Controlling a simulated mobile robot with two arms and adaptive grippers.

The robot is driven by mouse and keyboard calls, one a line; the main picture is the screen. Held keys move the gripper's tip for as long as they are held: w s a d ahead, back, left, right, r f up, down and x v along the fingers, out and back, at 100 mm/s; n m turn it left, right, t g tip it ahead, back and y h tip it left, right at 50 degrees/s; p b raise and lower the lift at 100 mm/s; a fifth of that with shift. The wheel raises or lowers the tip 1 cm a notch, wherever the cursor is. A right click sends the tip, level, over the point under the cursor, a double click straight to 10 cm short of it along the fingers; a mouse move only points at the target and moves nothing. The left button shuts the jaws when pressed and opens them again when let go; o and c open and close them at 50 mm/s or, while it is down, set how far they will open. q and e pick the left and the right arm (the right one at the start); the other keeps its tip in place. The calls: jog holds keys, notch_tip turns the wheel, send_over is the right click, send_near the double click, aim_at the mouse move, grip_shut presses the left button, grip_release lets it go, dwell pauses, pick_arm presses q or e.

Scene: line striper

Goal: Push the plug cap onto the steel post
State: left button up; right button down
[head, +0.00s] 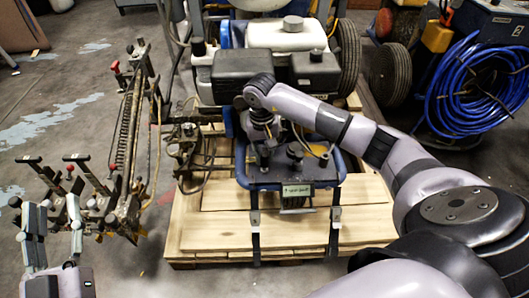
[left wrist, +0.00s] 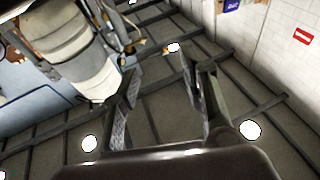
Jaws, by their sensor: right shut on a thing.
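My right gripper (head: 264,142) points down over the front of the engine on the line striper (head: 290,176). It is shut on a small dark piece, which I take to be the plug cap; the wrist and fingers hide most of it. The steel post is too small and covered to make out, so I cannot tell whether the cap touches it. My left gripper (head: 52,222) is open and empty at the lower left, pointing up. Its two spread fingers also show in the left wrist view (left wrist: 163,85), with nothing between them.
The striper stands on a wooden pallet (head: 205,225). A rusty lever frame (head: 125,150) stands left of it, close to my left gripper. A coiled blue hose (head: 475,85) hangs at the back right. Bare floor (head: 60,70) lies at the far left.

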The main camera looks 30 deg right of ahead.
pick_arm(q)
jog(key=shift+s+r, duration=0.15)
jog(key=shift+r, duration=0.25)
pick_arm(e)
jog(key=shift+f, duration=0.15)
jog(key=shift+f, duration=0.15)
pick_arm(q)
jog(key=shift+s+r+t+h, duration=0.2)
jog(key=shift+r+t+h, duration=0.2)
jog(key=shift+r+t, duration=0.35)
jog(key=shift+s+r+t+b, duration=0.25)
jog(key=shift+r+b, duration=0.15)
pick_arm(e)
jog(key=shift+f, duration=0.2)
pick_arm(q)
jog(key=shift+s+r, duration=0.2)
pick_arm(e)
jog(key=shift+f, duration=0.1)
pick_arm(q)
jog(key=shift+s+r+t, duration=0.1)
jog(key=shift+r+t, duration=0.05)
jog(key=shift+t, duration=0.15)
